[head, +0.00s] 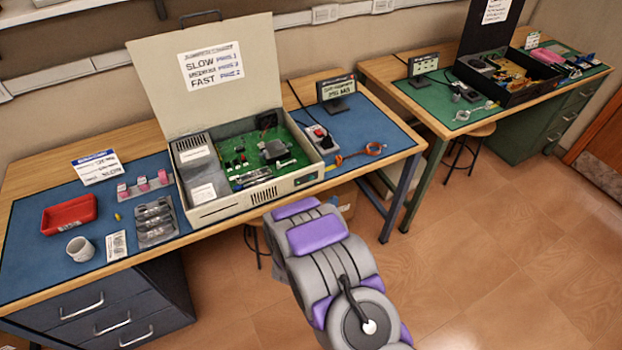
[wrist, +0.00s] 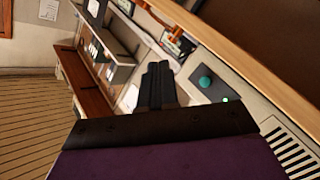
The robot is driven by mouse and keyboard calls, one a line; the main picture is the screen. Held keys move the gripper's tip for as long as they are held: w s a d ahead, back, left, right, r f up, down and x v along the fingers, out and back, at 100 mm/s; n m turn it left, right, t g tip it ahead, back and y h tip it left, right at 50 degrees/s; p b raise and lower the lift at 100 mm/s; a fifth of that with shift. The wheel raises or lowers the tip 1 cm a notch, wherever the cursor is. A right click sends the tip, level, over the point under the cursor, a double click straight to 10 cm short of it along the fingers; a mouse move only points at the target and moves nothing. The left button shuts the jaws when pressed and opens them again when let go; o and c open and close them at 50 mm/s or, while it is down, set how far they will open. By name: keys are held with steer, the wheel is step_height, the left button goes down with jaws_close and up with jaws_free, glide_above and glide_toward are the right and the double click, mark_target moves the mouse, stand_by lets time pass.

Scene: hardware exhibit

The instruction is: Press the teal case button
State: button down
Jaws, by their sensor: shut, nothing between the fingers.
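The teal button (wrist: 206,80) is a round, raised knob on a grey panel of the beige case (wrist: 240,105), seen in the wrist view. My gripper (wrist: 157,68) is shut and empty. Its dark fingertips show left of the button in that view, apart from it in the picture; the depth gap is hard to tell. In the head view the open beige case (head: 256,199) stands on the left bench, holding a green circuit board. My purple and grey arm reaches toward its front. The button and my gripper cannot be made out in the head view.
A small display (head: 337,92) stands right of the case. A second bench with a black case (head: 508,91) is at right. The floor at lower right is clear.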

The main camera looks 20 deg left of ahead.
mark_target(311, 178)
steer(key=shift+s+a+f+n+t, duration=0.1)
steer(key=shift+s+f+n+t, duration=0.05)
steer(key=shift+s+n+t, duration=0.3)
steer(key=shift+s+a+f+n+t, duration=0.1)
steer(key=shift+s+n+t, duration=0.25)
steer(key=shift+s, duration=0.2)
steer(key=shift+w+a, duration=1.4)
steer(key=shift+a, duration=0.25)
steer(key=shift+w+a, duration=1.4)
steer(key=shift+a, duration=0.25)
steer(key=shift+w+a, duration=0.1)
steer(key=shift+w+a+r, duration=0.1)
steer(key=shift+w+a, duration=0.05)
steer(key=shift+a, duration=0.05)
